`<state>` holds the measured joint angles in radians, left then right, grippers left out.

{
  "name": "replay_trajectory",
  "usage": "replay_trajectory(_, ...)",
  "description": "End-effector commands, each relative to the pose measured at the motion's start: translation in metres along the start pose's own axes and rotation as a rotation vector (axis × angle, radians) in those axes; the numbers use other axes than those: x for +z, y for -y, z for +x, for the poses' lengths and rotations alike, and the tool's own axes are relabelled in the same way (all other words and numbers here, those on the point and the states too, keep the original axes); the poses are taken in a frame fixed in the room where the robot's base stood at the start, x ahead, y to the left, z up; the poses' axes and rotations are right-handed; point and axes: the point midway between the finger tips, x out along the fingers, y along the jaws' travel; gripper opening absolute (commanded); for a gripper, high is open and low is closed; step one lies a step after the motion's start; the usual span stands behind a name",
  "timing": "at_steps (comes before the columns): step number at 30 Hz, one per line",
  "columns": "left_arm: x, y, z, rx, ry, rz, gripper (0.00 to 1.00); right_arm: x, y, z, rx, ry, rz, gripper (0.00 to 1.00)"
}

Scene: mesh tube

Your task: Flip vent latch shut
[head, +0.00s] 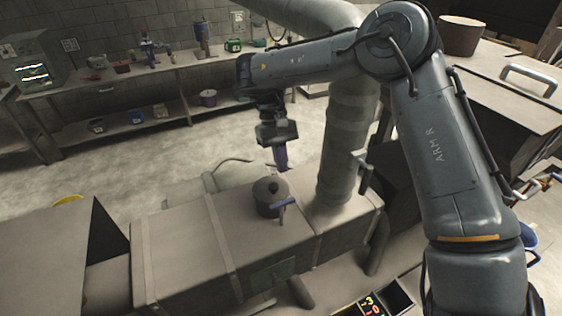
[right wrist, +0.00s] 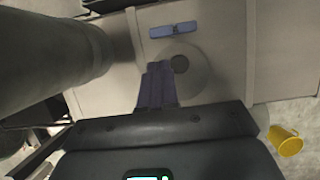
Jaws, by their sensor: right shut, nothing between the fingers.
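The vent (head: 266,208) is a dark round cap with a knob, standing on top of the beige duct box. It also shows as a disc in the right wrist view (right wrist: 197,84). In the right wrist view the blue latch (right wrist: 173,30) lies beyond the disc, apart from my fingers. My right gripper (head: 281,158) is shut and empty, pointing down above and just behind the vent. Its purple fingers (right wrist: 158,84) overlap the disc's edge in the wrist view. My left gripper is not in view.
A thick grey pipe (head: 347,150) rises from the duct (head: 180,250) right of the vent, close to my right arm. A yellow container (right wrist: 286,140) is on the floor. A workbench (head: 125,75) with tools stands at the back wall. The duct top left of the vent is clear.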

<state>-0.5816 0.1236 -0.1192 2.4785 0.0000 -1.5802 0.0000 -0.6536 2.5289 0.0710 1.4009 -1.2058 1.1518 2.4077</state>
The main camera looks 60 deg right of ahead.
Motion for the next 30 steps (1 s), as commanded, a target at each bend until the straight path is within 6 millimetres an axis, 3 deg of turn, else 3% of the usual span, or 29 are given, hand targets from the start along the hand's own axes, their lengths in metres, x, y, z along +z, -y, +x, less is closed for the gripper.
replay_trajectory(9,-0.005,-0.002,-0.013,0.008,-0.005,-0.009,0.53,0.002,0.0,0.047,-0.002,0.005,0.0,0.0)
replay_trajectory(15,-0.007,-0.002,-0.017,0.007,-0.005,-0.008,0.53,0.001,0.0,0.064,-0.001,0.003,0.0,0.0)
replay_trajectory(30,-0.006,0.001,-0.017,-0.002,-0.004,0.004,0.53,0.0,-0.001,0.069,-0.002,0.002,0.004,0.0)
